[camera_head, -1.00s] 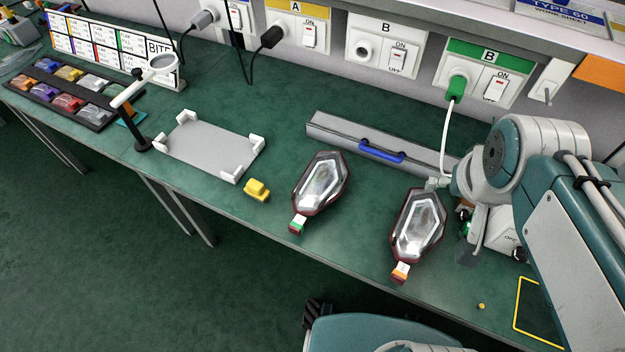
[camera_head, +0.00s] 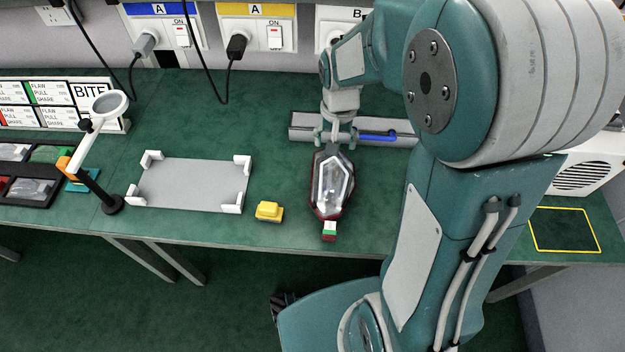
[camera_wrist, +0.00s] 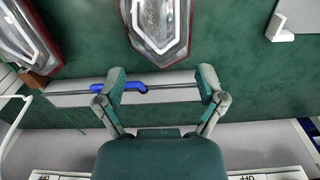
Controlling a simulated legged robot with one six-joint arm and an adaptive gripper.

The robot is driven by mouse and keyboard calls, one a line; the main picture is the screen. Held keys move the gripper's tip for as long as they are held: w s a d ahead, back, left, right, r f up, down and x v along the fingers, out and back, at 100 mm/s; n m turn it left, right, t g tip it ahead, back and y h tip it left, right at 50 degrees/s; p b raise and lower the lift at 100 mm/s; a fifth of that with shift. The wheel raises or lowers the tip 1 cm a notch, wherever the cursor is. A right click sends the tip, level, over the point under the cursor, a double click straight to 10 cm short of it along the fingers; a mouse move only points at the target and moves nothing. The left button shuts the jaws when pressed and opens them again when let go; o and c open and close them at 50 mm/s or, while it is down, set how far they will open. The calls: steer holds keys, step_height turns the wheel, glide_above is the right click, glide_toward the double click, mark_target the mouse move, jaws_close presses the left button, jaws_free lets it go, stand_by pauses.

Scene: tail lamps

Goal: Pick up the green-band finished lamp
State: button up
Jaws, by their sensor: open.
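The green-band lamp (camera_head: 331,188) lies on the green bench, a clear faceted lens in a dark red rim. Its stem with the green band (camera_head: 329,231) points to the bench's front edge. In the wrist view the lamp (camera_wrist: 160,22) shows at the top middle, its band out of frame. My gripper (camera_head: 335,138) is at the lamp's far end; height above the bench is hard to tell. In the wrist view my gripper (camera_wrist: 162,80) is open and empty, its fingertips apart, just short of the lamp's end. The second lamp (camera_wrist: 24,38) is at the left there.
A grey bar (camera_head: 302,127) with a blue handle (camera_head: 378,135) lies behind the lamp, beneath my fingers. A yellow block (camera_head: 269,211) and a grey cradle with white corners (camera_head: 190,185) are to the left. A magnifier stand (camera_head: 111,203) stands further left. A yellow outline (camera_head: 565,230) marks the right.

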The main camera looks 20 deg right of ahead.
glide_above(337, 173)
steer(key=w+d, duration=0.1)
steer(key=d, duration=0.1)
steer(key=f, duration=0.4)
steer(key=shift+w+a+f, duration=0.15)
steer(key=shift+a, duration=0.1)
steer(key=shift+f, duration=0.3)
steer(key=a+f, duration=0.1)
steer(key=s+a+f, duration=0.1)
steer(key=shift+a+f, duration=0.3)
steer(key=shift+f, duration=0.1)
step_height(337, 173, down, 2)
steer(key=shift+f, duration=0.1)
steer(key=shift+d+f, duration=0.2)
steer(key=shift+d, duration=0.5)
steer(key=shift+a+f, duration=0.2)
steer(key=shift+a, duration=0.35)
steer(key=shift+d, duration=0.35)
steer(key=shift+a, duration=0.15)
steer(key=c, duration=1.2)
steer(key=shift+s, duration=0.1)
jaws_close()
